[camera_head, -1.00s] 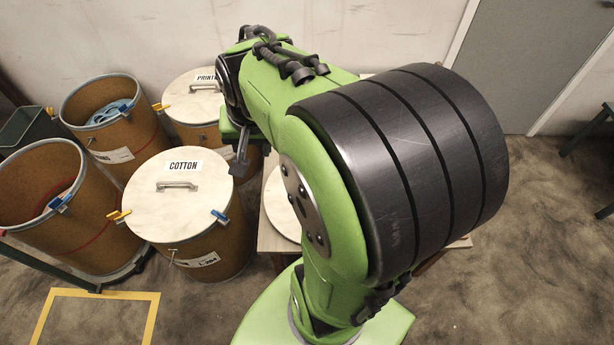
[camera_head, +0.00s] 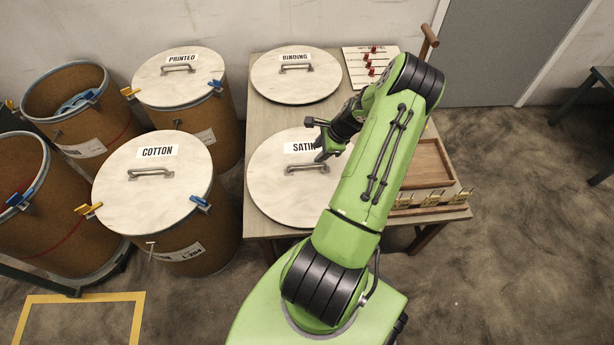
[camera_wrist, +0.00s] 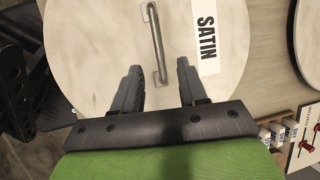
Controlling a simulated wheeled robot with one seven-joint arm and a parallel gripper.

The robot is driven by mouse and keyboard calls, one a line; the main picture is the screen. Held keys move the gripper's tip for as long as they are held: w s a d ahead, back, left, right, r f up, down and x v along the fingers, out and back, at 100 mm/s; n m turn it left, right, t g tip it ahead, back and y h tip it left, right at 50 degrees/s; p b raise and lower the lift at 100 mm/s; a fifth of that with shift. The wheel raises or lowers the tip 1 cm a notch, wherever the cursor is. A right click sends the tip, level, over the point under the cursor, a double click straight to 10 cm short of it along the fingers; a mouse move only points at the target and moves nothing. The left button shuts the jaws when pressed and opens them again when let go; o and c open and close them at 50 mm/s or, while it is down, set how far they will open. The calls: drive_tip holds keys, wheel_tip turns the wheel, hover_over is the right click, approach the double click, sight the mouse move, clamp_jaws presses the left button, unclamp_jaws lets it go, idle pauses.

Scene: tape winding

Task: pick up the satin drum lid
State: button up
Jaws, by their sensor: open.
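The satin drum lid (camera_head: 270,190) is a round pale disc with a SATIN label and a metal bar handle (camera_head: 306,168). It lies flat at the near left of the wooden table. In the head view my gripper (camera_head: 316,138) is over the lid's label, hiding part of the word. In the wrist view the lid (camera_wrist: 85,50) fills the middle, and its handle (camera_wrist: 157,45) runs up from between the fingertips of my gripper (camera_wrist: 160,75). The fingers are apart with nothing held. I cannot tell the exact height of the fingers above the handle.
The binding lid (camera_head: 275,85) lies behind on the same table (camera_head: 258,125). A wooden tray (camera_head: 430,165) and a board with red pegs (camera_head: 355,80) are at the right. The closed cotton drum (camera_head: 125,190) and printed drum (camera_head: 155,90) stand left, beside two open drums.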

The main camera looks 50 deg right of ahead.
sight(307, 164)
drive_tip(key=b+x, duration=0.4)
drive_tip(key=x, duration=0.6)
drive_tip(key=shift+a+f, duration=0.15)
drive_tip(key=shift+a, duration=0.05)
drive_tip(key=shift+s, duration=0.1)
drive_tip(key=shift+c, duration=0.3)
clamp_jaws()
idle(0.4)
